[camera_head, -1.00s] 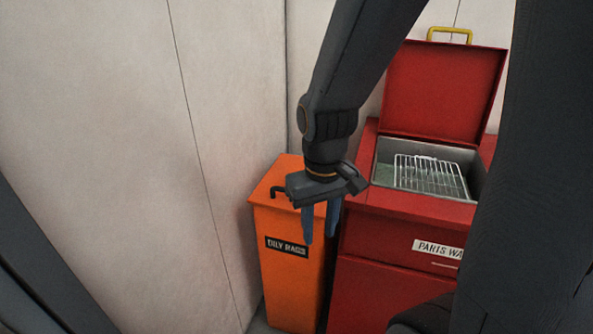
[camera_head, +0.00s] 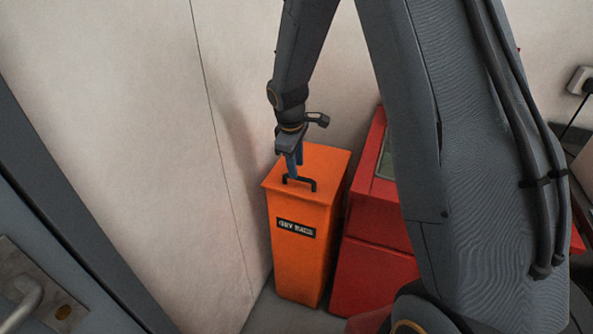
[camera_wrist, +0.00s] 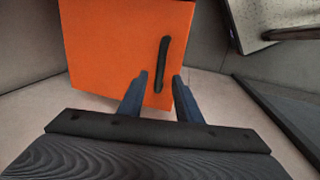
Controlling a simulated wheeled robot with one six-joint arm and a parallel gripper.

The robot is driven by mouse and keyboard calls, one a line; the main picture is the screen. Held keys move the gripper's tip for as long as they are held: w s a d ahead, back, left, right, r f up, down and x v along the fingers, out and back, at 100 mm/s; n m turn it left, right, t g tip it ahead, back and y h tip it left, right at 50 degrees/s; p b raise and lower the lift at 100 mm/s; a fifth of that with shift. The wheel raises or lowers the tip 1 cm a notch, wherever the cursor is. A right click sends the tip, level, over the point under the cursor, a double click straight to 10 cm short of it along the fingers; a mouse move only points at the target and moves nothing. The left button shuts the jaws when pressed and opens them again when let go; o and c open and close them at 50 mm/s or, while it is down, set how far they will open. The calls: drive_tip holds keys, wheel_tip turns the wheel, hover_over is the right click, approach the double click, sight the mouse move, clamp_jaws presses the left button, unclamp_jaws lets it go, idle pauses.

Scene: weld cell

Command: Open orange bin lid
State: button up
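The orange bin (camera_head: 305,245), with a dark label on its front, stands on the floor against the wall. Its flat lid (camera_head: 325,165) is down. A black bar handle (camera_head: 308,183) stands up from the lid. My gripper (camera_head: 294,174) points down over the lid, with its blue fingertips at or just above the handle. In the wrist view my gripper (camera_wrist: 163,77) has its two fingers apart, and the handle (camera_wrist: 163,63) lies lengthwise in line with the gap between them. I cannot tell whether the fingers touch the handle or lid.
The red parts washer (camera_head: 375,270) stands close to the right of the bin, mostly hidden behind my arm. A pale wall (camera_head: 130,130) rises behind and left of the bin. A grey panel with a handle (camera_head: 22,305) is at the lower left.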

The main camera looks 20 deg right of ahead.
drive_tip(key=shift+w+d+f+p, duration=0.1)
drive_tip(key=shift+w+f+p, duration=0.05)
drive_tip(key=shift+f, duration=0.8)
drive_tip(key=shift+w+d+f+p, duration=0.1)
drive_tip(key=shift+f+p, duration=0.05)
drive_tip(key=shift+f, duration=0.8)
clamp_jaws()
